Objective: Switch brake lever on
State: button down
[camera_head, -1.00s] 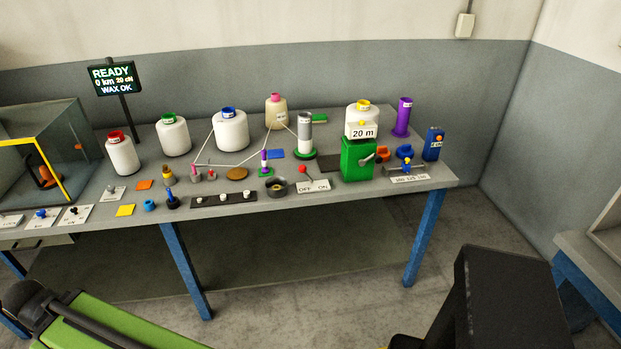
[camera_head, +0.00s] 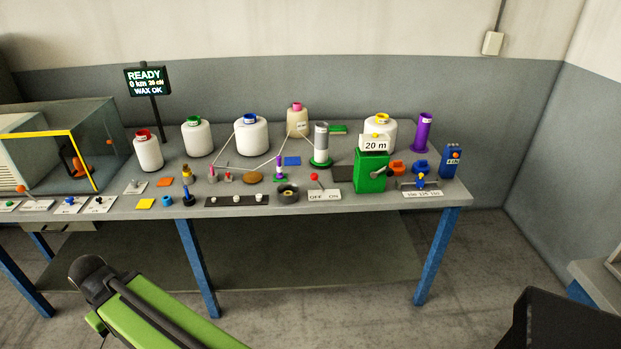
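The lever with a red knob (camera_head: 314,177) stands near the table's front edge, right of the middle. Its label plate (camera_head: 325,195) reads OFF on the left and ON on the right. The knob sits over the OFF side, and the lever appears tilted left. My green and black arm (camera_head: 150,305) shows at the lower left, in front of the table and well apart from the lever. My gripper's fingers are not visible.
Left of the lever are a dark round ring (camera_head: 288,194) and a black strip with white knobs (camera_head: 237,200). A green box (camera_head: 371,173) with a side crank stands to its right. Yarn bobbins (camera_head: 251,136) stand behind. Floor in front of the table is open.

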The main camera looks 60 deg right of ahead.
aim_at(313, 177)
jog(key=z, duration=0.3)
jog(key=i, duration=1)
jog(key=u, duration=0.1)
